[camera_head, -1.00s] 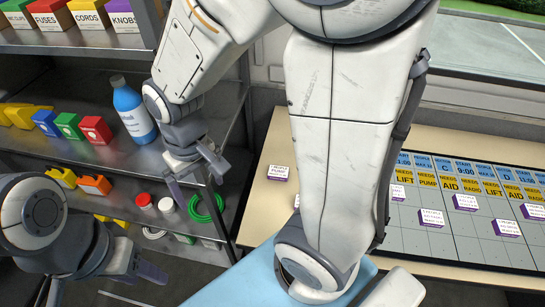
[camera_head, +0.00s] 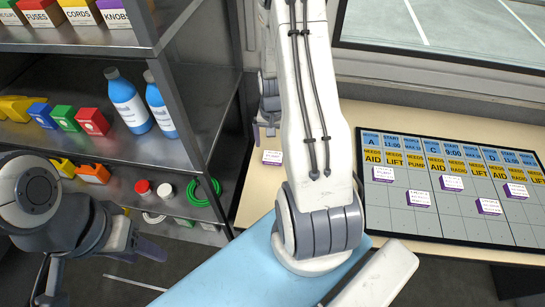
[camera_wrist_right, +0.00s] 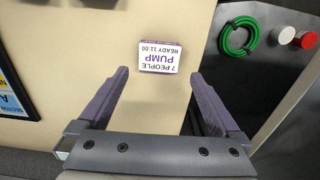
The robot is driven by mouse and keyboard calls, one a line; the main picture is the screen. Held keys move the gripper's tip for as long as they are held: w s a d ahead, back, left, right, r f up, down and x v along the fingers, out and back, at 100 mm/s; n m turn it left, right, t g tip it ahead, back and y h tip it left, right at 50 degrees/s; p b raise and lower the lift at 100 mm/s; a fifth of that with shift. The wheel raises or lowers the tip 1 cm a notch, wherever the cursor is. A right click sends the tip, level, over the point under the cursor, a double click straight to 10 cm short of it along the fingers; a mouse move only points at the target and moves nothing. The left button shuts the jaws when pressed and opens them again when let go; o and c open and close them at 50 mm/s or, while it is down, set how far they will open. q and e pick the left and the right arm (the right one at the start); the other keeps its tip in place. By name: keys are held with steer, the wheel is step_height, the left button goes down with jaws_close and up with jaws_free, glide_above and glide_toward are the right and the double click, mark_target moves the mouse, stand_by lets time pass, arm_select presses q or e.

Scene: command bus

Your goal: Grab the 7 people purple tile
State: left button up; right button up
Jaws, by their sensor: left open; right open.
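The 7 people tile is a white block with purple edges and the word PUMP. It lies on the beige table, left of my right arm in the head view (camera_head: 272,158). In the right wrist view the tile (camera_wrist_right: 159,57) lies just beyond and between the fingertips of my right gripper (camera_wrist_right: 160,76). That gripper is open and empty; in the head view it is mostly hidden behind my arm. My left gripper (camera_head: 140,252) is open and empty, low at the left in front of the shelf.
A dark schedule board (camera_head: 455,195) on the table (camera_head: 425,118) holds several similar purple-edged tiles. A metal shelf (camera_head: 175,75) with blue bottles (camera_head: 128,102), colored bins and a green cable coil (camera_head: 204,190) stands at the left. The table around the tile is clear.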

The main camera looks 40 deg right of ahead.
mark_target(273, 156)
steer(key=f, duration=0.2)
steer(key=f+p, duration=0.1)
steer(key=f, duration=0.1)
steer(key=shift+s+a, duration=0.2)
steer(key=shift+s, duration=0.1)
steer(key=shift+f, duration=0.65)
steer(key=c, duration=1.2)
steer(key=shift+c, duration=0.2)
steer(key=shift+r, duration=0.15)
